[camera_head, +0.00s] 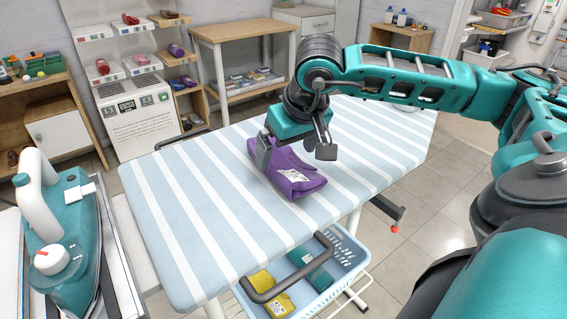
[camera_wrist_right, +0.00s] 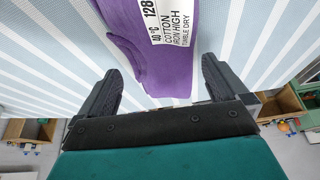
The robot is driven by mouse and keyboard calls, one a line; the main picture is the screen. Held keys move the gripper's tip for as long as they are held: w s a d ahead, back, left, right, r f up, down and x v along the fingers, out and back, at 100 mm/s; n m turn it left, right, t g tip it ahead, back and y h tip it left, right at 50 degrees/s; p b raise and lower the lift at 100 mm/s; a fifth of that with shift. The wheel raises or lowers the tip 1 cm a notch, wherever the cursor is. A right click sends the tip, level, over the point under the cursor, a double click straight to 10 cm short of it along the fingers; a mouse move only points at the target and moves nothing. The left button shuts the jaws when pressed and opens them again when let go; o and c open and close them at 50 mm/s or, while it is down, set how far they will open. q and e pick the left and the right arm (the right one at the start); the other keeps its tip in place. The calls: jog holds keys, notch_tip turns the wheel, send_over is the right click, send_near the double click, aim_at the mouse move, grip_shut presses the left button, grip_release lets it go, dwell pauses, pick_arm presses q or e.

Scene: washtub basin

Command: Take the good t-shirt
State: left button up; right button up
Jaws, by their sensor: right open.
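A folded purple t-shirt (camera_head: 293,177) lies on the striped ironing board (camera_head: 180,205). It carries a white label; in the right wrist view the purple t-shirt (camera_wrist_right: 125,20) shows the label text "COTTON", "IRON HIGH" and "TUMBLE DRY". My right gripper (camera_head: 292,150) is over the t-shirt's far edge. In the right wrist view my right gripper (camera_wrist_right: 158,88) is open, with the fingers apart and the near part of the t-shirt between and beyond them. I cannot tell whether the fingers touch the cloth. My left gripper is not in view.
A blue basket (camera_head: 345,270) with a yellow and a green folded cloth sits below the board's near edge. A white and teal iron (camera_head: 60,240) stands at the left. A wooden table (camera_head: 240,30) and shelves stand behind. The board's left part is clear.

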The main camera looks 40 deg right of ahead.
jog(key=shift+x, duration=1.25)
jog(key=c, duration=0.9)
